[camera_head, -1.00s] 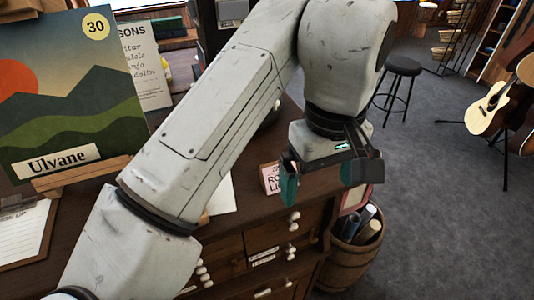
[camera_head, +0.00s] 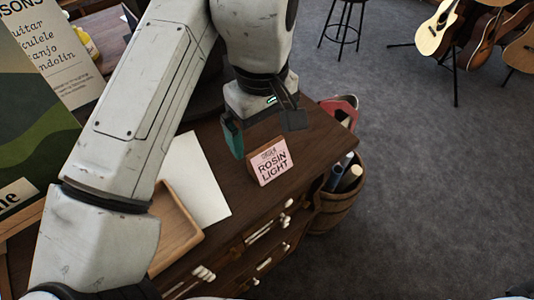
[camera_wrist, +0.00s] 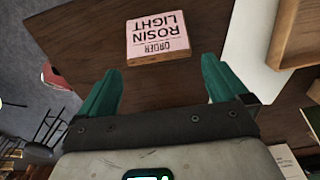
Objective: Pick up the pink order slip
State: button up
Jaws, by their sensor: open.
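The pink order slip (camera_head: 271,163) stands on the dark wooden counter near its front right corner, leaning on a small wooden block. It reads "ORDER ROSIN LIGHT". In the wrist view the slip (camera_wrist: 158,36) appears upside down, beyond the fingertips and roughly centred between them. My gripper (camera_head: 262,132) hangs above and behind the slip, its teal fingers apart and empty. In the wrist view my gripper (camera_wrist: 158,75) is open with a clear gap, and the slip is not touched.
A white sheet (camera_head: 198,180) and a wooden tray (camera_head: 177,228) lie left of the slip. A barrel (camera_head: 335,205) with rolled papers stands on the floor right of the counter. An upright poster (camera_head: 60,50) stands at left.

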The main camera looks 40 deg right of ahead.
aim_at(266, 147)
jog(key=shift+s+f+p, duration=0.2)
jog(key=shift+f+p, duration=0.1)
jog(key=shift+f, duration=1.1)
jog(key=shift+s+f+p, duration=0.2)
jog(key=shift+f+p, duration=0.1)
jog(key=shift+f, duration=1.1)
jog(key=c, duration=0.8)
jog(key=shift+r, duration=0.15)
